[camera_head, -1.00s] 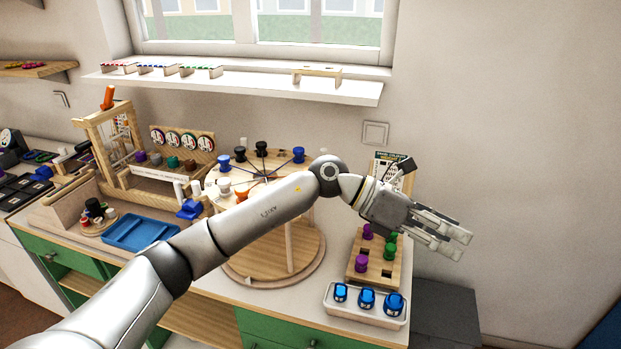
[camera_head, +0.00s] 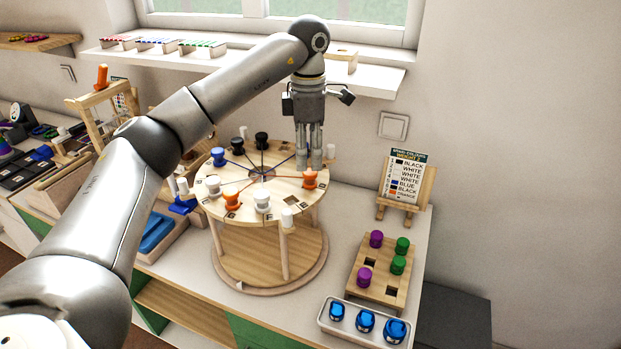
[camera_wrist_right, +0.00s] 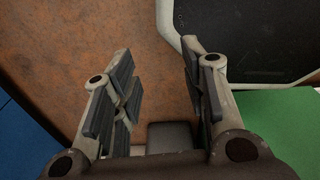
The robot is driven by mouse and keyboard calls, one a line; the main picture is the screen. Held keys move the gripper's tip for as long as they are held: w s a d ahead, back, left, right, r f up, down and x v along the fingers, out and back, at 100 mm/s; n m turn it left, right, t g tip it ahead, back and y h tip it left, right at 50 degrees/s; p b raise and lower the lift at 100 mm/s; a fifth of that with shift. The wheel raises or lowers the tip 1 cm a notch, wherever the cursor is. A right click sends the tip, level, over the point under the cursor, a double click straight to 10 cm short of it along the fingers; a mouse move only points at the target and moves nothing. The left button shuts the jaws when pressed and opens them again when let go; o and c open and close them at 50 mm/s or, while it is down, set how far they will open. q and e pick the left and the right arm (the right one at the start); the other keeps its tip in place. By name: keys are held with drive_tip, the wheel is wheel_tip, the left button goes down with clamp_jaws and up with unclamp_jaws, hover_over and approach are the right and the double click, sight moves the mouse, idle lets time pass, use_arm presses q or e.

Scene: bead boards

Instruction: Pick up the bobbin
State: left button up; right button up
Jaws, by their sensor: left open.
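Several bobbins stand around the rim of a round wooden board (camera_head: 190,195) on legs. An orange bobbin (camera_head: 310,179) is at the right, another orange one (camera_head: 231,197) at the front left. A white bobbin (camera_head: 262,200) is in front, a blue one (camera_head: 218,156) at the left, and a black one (camera_head: 262,140) at the back. My left gripper (camera_head: 316,166) is open and points down over the board's right side, just behind the right orange bobbin. A blue thread runs behind its fingers, where its end is hidden. My right gripper (camera_wrist_right: 160,85) is open and empty over a brown floor.
A card on an easel (camera_head: 404,178) lists colours. A pegboard (camera_head: 372,290) with purple and green spools and a white tray (camera_head: 357,336) with blue spools stand at the right. A shelf (camera_head: 375,78) is behind my left gripper. Bare counter lies right of the round board.

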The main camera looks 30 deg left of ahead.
sight(310, 171)
use_arm(q)
drive_tip(key=shift+f, duration=0.5)
drive_tip(key=shift+w+f, duration=0.25)
drive_tip(key=shift+f, duration=0.05)
wheel_tip(310, 171, down, 4)
drive_tip(key=shift+f+p, duration=0.15)
drive_tip(key=shift+p, duration=1)
drive_tip(key=shift+f, duration=0.3)
drive_tip(key=shift+w+f, duration=0.1)
drive_tip(key=shift+c, duration=1.5)
drive_tip(key=c, duration=0.9)
drive_tip(key=shift+o, duration=0.2)
use_arm(e)
drive_tip(key=shift+w+a+r, duration=0.1)
drive_tip(key=shift+w+r, duration=0.15)
drive_tip(key=shift+r, duration=0.4)
drive_tip(key=shift+w+a+r, duration=0.1)
drive_tip(key=shift+w+r, duration=0.1)
drive_tip(key=shift+r, duration=0.4)
drive_tip(key=shift+r, duration=0.1)
